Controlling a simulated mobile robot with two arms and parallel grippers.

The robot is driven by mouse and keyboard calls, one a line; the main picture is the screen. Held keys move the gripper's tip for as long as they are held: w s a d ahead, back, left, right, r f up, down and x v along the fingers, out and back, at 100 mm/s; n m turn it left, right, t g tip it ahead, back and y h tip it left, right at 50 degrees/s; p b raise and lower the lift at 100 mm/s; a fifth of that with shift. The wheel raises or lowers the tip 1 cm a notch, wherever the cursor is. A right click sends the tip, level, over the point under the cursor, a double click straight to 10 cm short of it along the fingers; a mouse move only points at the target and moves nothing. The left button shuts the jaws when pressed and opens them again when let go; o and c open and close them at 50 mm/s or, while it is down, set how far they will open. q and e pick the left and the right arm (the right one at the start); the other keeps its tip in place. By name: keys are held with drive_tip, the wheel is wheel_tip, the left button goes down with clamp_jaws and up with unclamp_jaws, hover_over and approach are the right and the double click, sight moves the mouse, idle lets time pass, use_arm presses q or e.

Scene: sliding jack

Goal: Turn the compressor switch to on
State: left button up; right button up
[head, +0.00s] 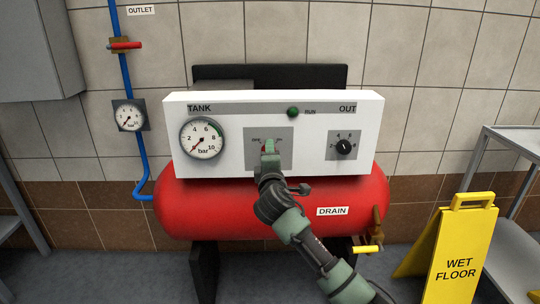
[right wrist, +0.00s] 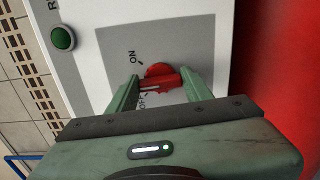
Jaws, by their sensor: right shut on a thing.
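The compressor switch is a red rotary knob on a grey plate of the white panel (head: 230,172). In the right wrist view the red switch (right wrist: 158,71) shows between my fingers, with the ON and OFF labels beside it. My right gripper (head: 268,147) reaches the plate from below in the head view and covers most of the switch. In the right wrist view its green fingers (right wrist: 160,88) are shut on the switch, one on each side of its bar. The bar's pointing direction is partly hidden by the gripper. My left gripper is not in view.
A tank gauge (head: 202,138) is left of the switch and a black dial (head: 345,147) is right. A green lamp (head: 293,112) sits above. The red tank (head: 190,208) is below the panel. A yellow wet floor sign (head: 455,250) stands at right.

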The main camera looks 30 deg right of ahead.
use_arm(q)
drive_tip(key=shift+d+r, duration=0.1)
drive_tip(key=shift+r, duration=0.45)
use_arm(e)
drive_tip(key=shift+f+m, duration=0.15)
drive_tip(key=shift+m, duration=2.25)
drive_tip(key=shift+f+m, duration=0.15)
drive_tip(key=shift+m, duration=2.25)
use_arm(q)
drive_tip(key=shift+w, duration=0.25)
use_arm(e)
drive_tip(key=shift+a, duration=0.1)
drive_tip(key=o, duration=1.4)
drive_tip(key=shift+c, duration=0.2)
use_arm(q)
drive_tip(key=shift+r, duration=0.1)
use_arm(e)
drive_tip(key=shift+r, duration=0.1)
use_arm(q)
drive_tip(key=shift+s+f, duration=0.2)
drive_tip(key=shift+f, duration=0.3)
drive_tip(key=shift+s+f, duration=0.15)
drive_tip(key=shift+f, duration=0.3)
use_arm(e)
drive_tip(key=v, duration=0.7)
drive_tip(key=shift+s, duration=0.35)
